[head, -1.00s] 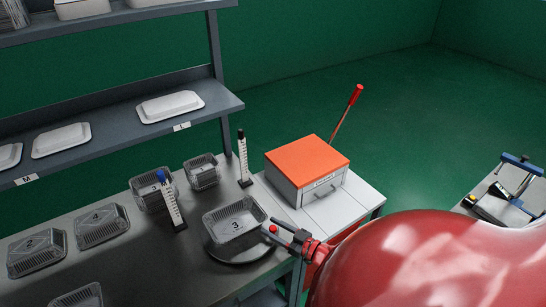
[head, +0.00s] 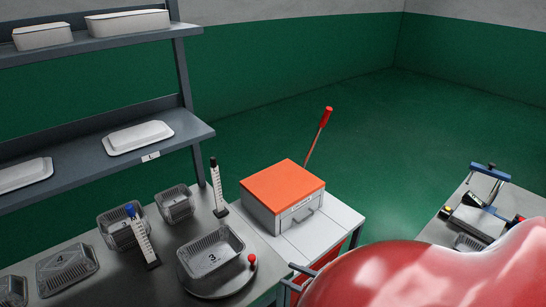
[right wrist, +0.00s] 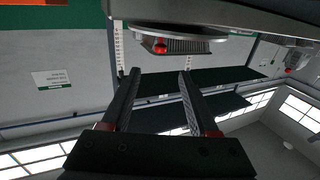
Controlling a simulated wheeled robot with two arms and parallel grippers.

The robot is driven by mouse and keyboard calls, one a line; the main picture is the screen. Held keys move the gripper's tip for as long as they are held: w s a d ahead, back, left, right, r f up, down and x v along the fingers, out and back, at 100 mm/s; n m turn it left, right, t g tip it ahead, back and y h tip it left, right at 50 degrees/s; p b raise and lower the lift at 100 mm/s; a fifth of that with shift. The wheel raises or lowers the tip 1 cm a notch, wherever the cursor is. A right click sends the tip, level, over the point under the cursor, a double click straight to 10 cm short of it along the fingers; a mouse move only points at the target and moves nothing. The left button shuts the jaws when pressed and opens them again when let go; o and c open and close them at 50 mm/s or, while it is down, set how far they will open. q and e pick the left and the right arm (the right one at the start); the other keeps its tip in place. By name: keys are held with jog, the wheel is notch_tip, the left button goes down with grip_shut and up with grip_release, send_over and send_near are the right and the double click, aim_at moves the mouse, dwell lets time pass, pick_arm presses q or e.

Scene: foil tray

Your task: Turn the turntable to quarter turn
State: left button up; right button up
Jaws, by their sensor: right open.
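The turntable (head: 207,293) is a round grey disc on the metal bench, with a red knob (head: 252,258) standing at its right edge. A clear tray (head: 212,250) marked 3 sits on the disc. My right gripper (head: 286,274) is open and empty to the right of the knob, with a small gap between them. In the right wrist view its two dark fingers (right wrist: 160,72) are spread apart, and the turntable (right wrist: 205,32) shows upside down beyond the tips with the red knob (right wrist: 161,48). My left gripper is not in view.
A white box with an orange lid (head: 283,182) stands on a side cabinet behind the gripper. Two upright scales, black-topped (head: 217,188) and blue-topped (head: 142,238), stand near the turntable. Clear trays (head: 66,268) lie at left, under a shelf (head: 100,165).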

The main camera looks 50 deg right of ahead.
jog(key=shift+v, duration=1.7)
jog(key=shift+a, duration=0.1)
